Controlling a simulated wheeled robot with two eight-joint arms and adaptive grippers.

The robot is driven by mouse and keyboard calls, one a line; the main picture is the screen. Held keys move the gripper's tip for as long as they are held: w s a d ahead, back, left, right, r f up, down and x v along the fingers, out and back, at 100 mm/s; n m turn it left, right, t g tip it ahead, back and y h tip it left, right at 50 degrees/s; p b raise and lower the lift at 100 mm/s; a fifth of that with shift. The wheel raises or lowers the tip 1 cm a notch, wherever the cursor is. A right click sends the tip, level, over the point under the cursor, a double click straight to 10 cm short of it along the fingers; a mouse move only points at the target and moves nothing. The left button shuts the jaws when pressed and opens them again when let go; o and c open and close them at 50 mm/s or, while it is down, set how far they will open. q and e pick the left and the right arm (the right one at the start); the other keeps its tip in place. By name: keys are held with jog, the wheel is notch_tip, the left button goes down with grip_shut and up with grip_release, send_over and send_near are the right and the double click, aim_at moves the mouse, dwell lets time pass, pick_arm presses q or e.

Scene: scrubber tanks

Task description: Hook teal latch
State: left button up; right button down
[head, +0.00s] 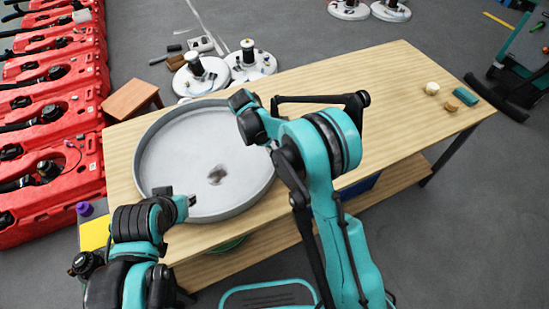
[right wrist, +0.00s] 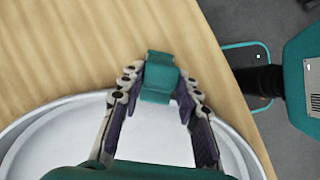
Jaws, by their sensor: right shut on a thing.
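A teal latch piece (right wrist: 160,72) sits between the fingertips of my right gripper (right wrist: 159,84) in the right wrist view. The fingers are shut on it from both sides, and it is above the wooden table beside the round tray. My right arm covers the fingertips in the head view, so the latch does not show there. My left gripper (head: 187,203) is over the near rim of the tray, low at the left; I cannot tell whether its fingers are open or shut.
The grey round tray (head: 215,208) stands on the left of the wooden table (head: 395,75), with a dark smudge inside. A teal block (head: 466,96) and small pale pieces (head: 432,88) lie at the right end. Red tanks (head: 55,130) line the left. The middle right tabletop is clear.

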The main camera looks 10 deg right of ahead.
jog(key=shift+a+f, duration=0.1)
jog(key=shift+a, duration=0.05)
dwell(0.3)
jog(key=c, duration=1.1)
grip_release()
jog(key=v, duration=1.2)
jog(key=shift+w+a+f, duration=0.1)
jog(key=shift+a, duration=0.05)
